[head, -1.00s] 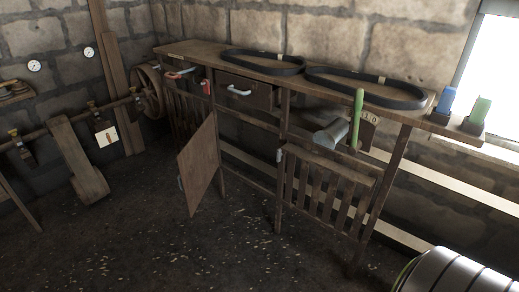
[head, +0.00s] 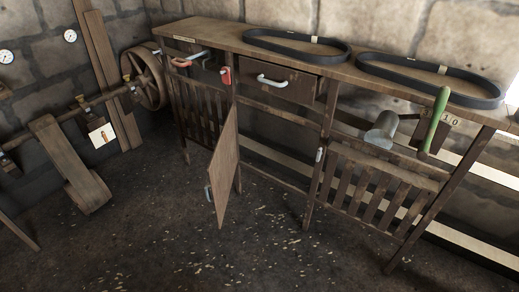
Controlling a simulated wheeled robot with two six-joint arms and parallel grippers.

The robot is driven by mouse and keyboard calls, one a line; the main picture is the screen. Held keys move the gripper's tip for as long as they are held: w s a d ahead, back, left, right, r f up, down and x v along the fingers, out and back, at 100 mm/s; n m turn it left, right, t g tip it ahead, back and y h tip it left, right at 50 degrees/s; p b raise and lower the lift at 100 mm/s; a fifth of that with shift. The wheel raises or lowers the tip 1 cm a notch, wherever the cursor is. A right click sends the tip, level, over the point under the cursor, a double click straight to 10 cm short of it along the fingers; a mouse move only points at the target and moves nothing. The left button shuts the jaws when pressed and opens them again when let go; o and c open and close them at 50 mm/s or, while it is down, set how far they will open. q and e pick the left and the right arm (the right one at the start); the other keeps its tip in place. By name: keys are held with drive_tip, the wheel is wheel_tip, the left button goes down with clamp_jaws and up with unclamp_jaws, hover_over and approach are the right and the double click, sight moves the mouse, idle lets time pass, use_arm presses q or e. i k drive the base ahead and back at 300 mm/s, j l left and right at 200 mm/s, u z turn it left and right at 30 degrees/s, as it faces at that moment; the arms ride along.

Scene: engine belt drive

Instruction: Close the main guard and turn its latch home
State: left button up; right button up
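A plain brown panel, which looks like the main guard (head: 226,168), stands swung open below the bench, jutting out toward me, seen nearly edge-on. A small grey handle (head: 208,192) sits on its left face near the free edge. Behind it is an open bay in the bench frame. A small pale grey fitting, possibly the latch (head: 319,155), is on the post at the right side of that bay; its turn position is too small to tell. Neither of my grippers is in view.
The bench (head: 205,32) carries two black belts (head: 297,43) (head: 430,78). Slatted panels (head: 375,190) flank the bay. A drawer (head: 275,80), a red tag (head: 226,76) and a green-handled lever (head: 434,120) project at the front. A shaft with a wheel (head: 142,78) is at left. The floor in front is clear.

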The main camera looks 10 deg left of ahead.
sight(222, 169)
drive_tip(key=i+j, duration=0.15)
drive_tip(key=j, duration=0.4)
drive_tip(key=i+j+z, duration=0.15)
drive_tip(key=j, duration=1)
drive_tip(key=i+j+z, duration=0.1)
drive_tip(key=j, duration=0.45)
drive_tip(key=i, duration=0.05)
